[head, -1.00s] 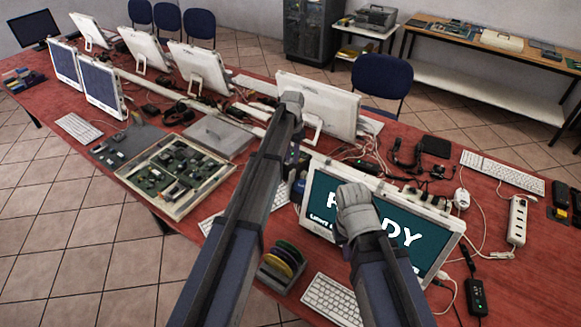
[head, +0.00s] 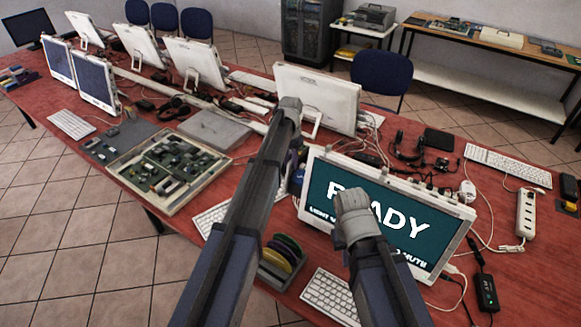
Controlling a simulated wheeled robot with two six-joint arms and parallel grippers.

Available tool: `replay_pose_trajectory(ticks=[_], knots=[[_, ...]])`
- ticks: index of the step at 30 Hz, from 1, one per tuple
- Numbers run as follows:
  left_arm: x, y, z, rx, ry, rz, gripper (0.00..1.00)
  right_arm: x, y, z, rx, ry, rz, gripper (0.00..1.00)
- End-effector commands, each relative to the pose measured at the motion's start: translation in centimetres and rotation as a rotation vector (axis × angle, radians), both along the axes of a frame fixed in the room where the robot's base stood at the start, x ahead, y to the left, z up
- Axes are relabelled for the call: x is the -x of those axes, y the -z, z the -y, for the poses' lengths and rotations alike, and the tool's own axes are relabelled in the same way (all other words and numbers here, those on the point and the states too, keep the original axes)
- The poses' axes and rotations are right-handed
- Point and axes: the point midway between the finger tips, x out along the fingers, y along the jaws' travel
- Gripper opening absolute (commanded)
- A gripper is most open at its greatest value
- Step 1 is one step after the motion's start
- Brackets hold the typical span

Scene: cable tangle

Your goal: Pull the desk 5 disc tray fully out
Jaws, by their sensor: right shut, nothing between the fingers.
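A white all-in-one computer (head: 462,210) with a teal screen reading "READY" stands on the red table right in front of me. I cannot make out a disc tray on it, and no desk number is readable. My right gripper (head: 350,203) is shut and empty, and it covers part of the screen in the picture. My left gripper (head: 289,104) is further back, in front of the foot of another white computer (head: 318,92) seen from behind. Its fingers are too small to tell open from shut. My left arm hides the left edge of the near computer's surroundings.
A rack of coloured discs (head: 283,258) and a white keyboard (head: 330,296) lie at the near edge. A power strip (head: 525,214) and loose cables lie right. A tray of circuit boards (head: 168,170) is left. Tiled floor (head: 70,225) is clear at lower left.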

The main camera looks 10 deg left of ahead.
Motion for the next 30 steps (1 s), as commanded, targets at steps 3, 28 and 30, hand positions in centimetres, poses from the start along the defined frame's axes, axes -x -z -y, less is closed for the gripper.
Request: replay_pose_trajectory(ticks=[3,28,30], knots=[[0.00,0.09,0.00,0.000,0.000,0.000,0.28,0.01,0.09,0.00,0.000,0.000,0.000,0.00],[0.00,0.05,0.00,0.000,0.000,0.000,0.00,0.00,0.05,0.01,0.000,0.000,0.000,0.00],[0.00,0.05,0.00,0.000,0.000,0.000,0.00,0.00,0.05,0.01,0.000,0.000,0.000,0.00]])
